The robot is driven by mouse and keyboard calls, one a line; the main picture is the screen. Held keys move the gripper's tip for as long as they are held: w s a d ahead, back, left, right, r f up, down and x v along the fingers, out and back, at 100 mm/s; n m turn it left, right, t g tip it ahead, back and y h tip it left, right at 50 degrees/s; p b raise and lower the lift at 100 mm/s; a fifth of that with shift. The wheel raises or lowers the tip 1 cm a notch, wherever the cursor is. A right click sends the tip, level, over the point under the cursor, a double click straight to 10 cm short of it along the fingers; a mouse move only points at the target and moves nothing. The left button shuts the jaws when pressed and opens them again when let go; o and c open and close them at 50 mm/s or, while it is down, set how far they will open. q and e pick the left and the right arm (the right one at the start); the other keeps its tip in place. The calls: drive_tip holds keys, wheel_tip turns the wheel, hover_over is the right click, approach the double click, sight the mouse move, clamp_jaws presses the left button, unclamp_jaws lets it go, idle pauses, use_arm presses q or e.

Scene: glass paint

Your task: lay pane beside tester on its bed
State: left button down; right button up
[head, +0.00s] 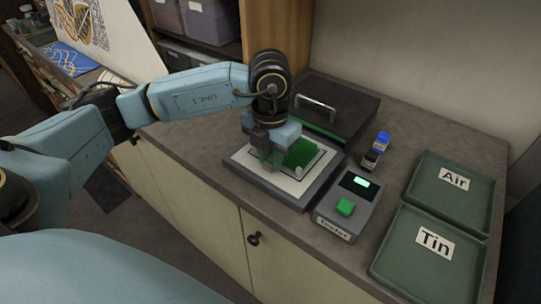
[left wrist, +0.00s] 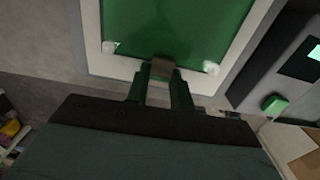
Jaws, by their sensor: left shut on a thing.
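The green pane (head: 301,152) is over the pale top of the bed (head: 259,182), left of the tester (head: 345,207). My left gripper (head: 268,160) reaches down from above and is shut on the pane's near edge. In the left wrist view the fingertips (left wrist: 161,73) meet at the edge of the pane (left wrist: 178,28), which lies within the white border of the bed. I cannot tell whether the pane rests fully on the bed. The tester has a lit display and a green button. My right gripper is not in view.
A dark case with a metal handle (head: 315,101) stands behind the bed. Green trays labelled Air (head: 470,213) and Tin (head: 408,273) are at the right. The counter's front edge is close to the bed.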

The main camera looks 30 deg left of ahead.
use_arm(q)
drive_tip(key=shift+f, duration=0.2)
idle(0.4)
drive_tip(key=c, duration=1.1)
unclamp_jaws()
drive_tip(key=shift+c, duration=0.2)
wheel_tip(320, 180, up, 13)
drive_tip(key=shift+r, duration=0.2)
